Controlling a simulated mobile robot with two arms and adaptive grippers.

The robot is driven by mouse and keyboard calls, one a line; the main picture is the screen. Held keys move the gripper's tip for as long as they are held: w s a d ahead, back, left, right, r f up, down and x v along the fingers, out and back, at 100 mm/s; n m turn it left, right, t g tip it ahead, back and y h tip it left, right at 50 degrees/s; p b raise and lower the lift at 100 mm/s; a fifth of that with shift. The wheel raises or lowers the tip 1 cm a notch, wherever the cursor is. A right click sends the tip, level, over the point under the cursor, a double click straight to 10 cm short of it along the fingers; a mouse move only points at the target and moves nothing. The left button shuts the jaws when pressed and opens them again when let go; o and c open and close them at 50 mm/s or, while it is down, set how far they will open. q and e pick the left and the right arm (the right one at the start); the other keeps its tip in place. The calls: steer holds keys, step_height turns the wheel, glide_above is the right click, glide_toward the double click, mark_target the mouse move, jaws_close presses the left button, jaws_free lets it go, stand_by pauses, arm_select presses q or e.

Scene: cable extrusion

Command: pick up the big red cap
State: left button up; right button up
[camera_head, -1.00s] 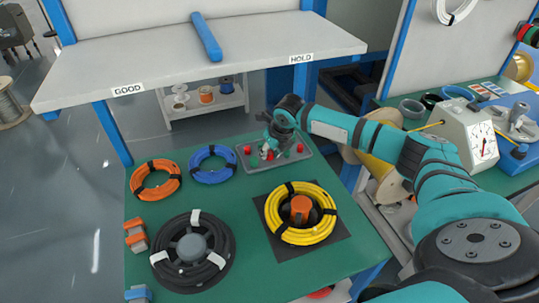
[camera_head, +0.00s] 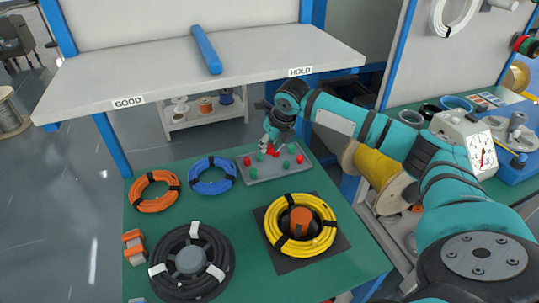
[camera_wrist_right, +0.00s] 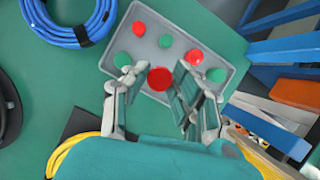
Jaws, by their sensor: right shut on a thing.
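The big red cap (camera_wrist_right: 160,79) is between the fingers of my right gripper (camera_wrist_right: 158,82), which is shut on it. In the head view the right gripper (camera_head: 271,146) points down over the grey tray (camera_head: 264,174), with the red cap (camera_head: 273,152) at its fingertips. The cap looks raised above the tray, but the exact gap is hard to tell. The tray (camera_wrist_right: 180,34) holds several other caps, among them a red cap (camera_wrist_right: 138,28) and a green cap (camera_wrist_right: 165,41). My left gripper is not in view.
An orange coil (camera_head: 154,203), blue coil (camera_head: 212,188), black coil (camera_head: 215,236) and yellow coil (camera_head: 325,237) lie on the green table (camera_head: 240,209). A white shelf (camera_head: 140,77) with GOOD and HOLD labels stands behind. A gauge machine (camera_head: 455,130) is at the right.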

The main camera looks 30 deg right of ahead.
steer(key=s, duration=1.1)
steer(key=s+b, duration=0.1)
steer(key=s, duration=0.5)
steer(key=shift+s+d+f, duration=0.15)
steer(key=shift+d+f, duration=0.15)
steer(key=shift+s, duration=0.2)
steer(key=shift+o, duration=0.6)
steer(key=shift+c, duration=1.3)
steer(key=shift+a, duration=0.1)
